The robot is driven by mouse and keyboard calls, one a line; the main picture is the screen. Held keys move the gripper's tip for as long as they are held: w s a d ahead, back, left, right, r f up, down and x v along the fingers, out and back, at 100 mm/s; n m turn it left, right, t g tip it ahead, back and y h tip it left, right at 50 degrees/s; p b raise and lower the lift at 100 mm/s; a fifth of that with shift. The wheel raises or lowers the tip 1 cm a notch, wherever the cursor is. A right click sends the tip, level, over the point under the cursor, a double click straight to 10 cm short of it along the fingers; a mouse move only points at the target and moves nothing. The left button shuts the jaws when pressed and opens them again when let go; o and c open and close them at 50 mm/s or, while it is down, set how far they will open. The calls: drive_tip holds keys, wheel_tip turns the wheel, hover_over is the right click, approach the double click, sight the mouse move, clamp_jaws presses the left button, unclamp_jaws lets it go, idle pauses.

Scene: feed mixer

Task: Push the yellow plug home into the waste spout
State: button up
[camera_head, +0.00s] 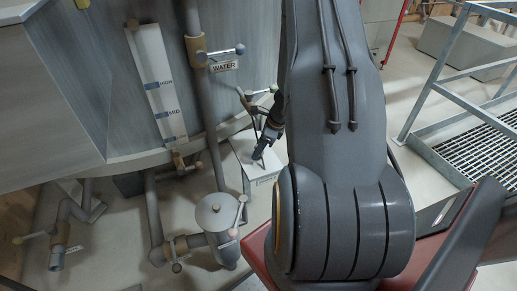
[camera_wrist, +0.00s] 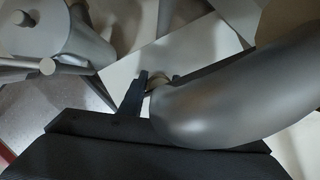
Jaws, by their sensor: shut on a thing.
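My gripper (camera_head: 260,153) points down and left above a white box, beside the mixer's lower rim. In the wrist view one dark finger (camera_wrist: 135,95) shows; the other is hidden behind a thick grey bent pipe (camera_wrist: 210,100). The gripper is shut on a small brownish thing (camera_wrist: 157,80), mostly hidden by the pipe. I cannot tell whether this is the yellow plug; no clearly yellow plug shows in either view. I cannot tell which pipe end is the waste spout. An open-ended pipe (camera_head: 57,260) is at lower left.
The white box (camera_head: 255,172) stands below my gripper. A lidded grey pot (camera_head: 217,215) with a lever stands to its left. A WATER pipe (camera_head: 205,110) runs down the mixer wall. A valve with levers (camera_head: 250,98) is close beside my gripper. A railing and grating (camera_head: 485,140) are at right.

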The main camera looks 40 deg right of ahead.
drive_tip(key=shift+f, duration=0.2)
drive_tip(key=shift+f, duration=0.1)
drive_tip(key=o, duration=1.2)
drive_tip(key=shift+c, duration=0.2)
drive_tip(key=v, duration=0.8)
drive_tip(key=shift+w, duration=0.15)
